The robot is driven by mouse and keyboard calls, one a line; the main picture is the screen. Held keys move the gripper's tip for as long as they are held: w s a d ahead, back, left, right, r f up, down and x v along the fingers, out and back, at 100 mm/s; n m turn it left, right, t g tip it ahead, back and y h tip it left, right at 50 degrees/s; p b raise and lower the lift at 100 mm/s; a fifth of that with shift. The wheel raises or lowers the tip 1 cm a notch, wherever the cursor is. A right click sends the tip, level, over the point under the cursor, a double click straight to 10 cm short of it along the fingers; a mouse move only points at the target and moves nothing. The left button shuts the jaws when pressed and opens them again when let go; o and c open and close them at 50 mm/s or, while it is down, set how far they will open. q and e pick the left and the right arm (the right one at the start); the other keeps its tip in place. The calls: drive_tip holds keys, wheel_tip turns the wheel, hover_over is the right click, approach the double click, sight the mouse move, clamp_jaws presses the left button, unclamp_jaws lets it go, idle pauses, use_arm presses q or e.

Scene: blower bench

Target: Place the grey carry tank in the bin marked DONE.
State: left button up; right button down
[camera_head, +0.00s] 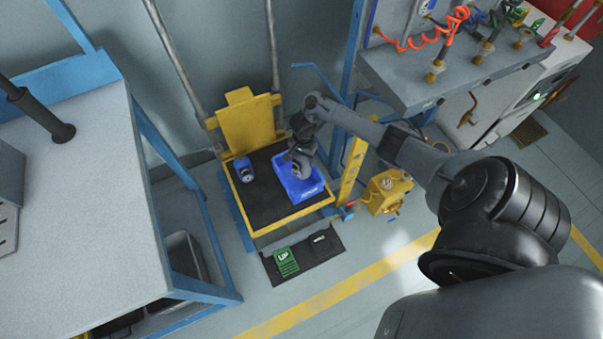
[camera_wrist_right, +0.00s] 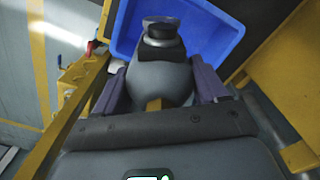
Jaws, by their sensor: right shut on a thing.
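The grey carry tank (camera_wrist_right: 160,82) has a rounded grey body and a dark neck with a cap. My right gripper (camera_wrist_right: 160,100) is shut on it, one finger on each side of the body. In the head view the tank (camera_head: 301,168) is over the blue bin (camera_head: 312,196), partly within its outline. The bin also fills the background in the right wrist view (camera_wrist_right: 225,40). Light lettering shows on the bin's front wall but is too small to read. I cannot tell whether the tank touches the bin floor. My left gripper is not in view.
The bin stands on a yellow-framed platform (camera_head: 262,210) with a dark top, beside a blue-and-black container (camera_head: 243,169). A yellow post (camera_head: 352,170) and yellow box (camera_head: 386,190) stand to the right. A workbench (camera_head: 80,215) is at left.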

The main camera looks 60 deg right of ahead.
sight(303, 169)
wheel_tip(303, 169, down, 4)
drive_tip(key=b, duration=0.2)
drive_tip(key=shift+a+f+b, duration=0.15)
drive_tip(key=shift+f+b, duration=0.05)
drive_tip(key=shift+b, duration=0.2)
drive_tip(key=shift+f+b, duration=0.45)
drive_tip(key=shift+f, duration=0.1)
wheel_tip(303, 169, down, 3)
drive_tip(key=shift+b, duration=1.25)
drive_tip(key=shift+r, duration=0.1)
drive_tip(key=shift+c, duration=0.3)
unclamp_jaws()
drive_tip(key=shift+f, duration=0.2)
drive_tip(key=shift+r, duration=0.1)
